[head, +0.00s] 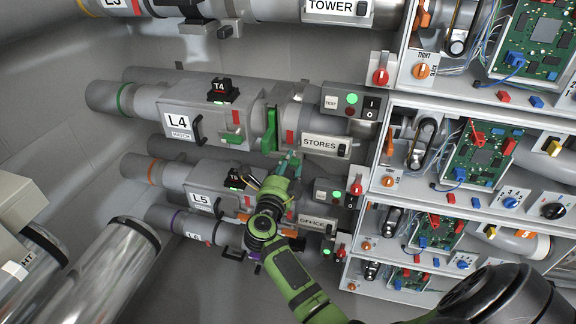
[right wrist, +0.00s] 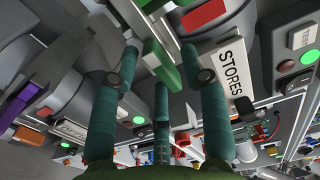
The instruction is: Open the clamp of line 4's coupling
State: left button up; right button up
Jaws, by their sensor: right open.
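Line 4 is the grey pipe housing (head: 205,120) with the L4 label in the head view. Its coupling collar carries a green clamp lever (head: 269,131), which stands roughly upright in the picture, just left of the STORES label (head: 325,143). My right gripper (head: 289,160) is open just below and right of the lever. In the right wrist view the green lever (right wrist: 162,62) lies between the spread teal fingers of my right gripper (right wrist: 160,58). I cannot tell whether any finger touches it. My left gripper is not in view.
Line 5's housing (head: 210,190) runs just below, close to my right forearm. A button box (head: 350,101) sits right of the coupling. Shelves with circuit boards (head: 482,153) fill the right side. Loose silver tubes (head: 100,265) stand at lower left.

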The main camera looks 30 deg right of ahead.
grip_shut()
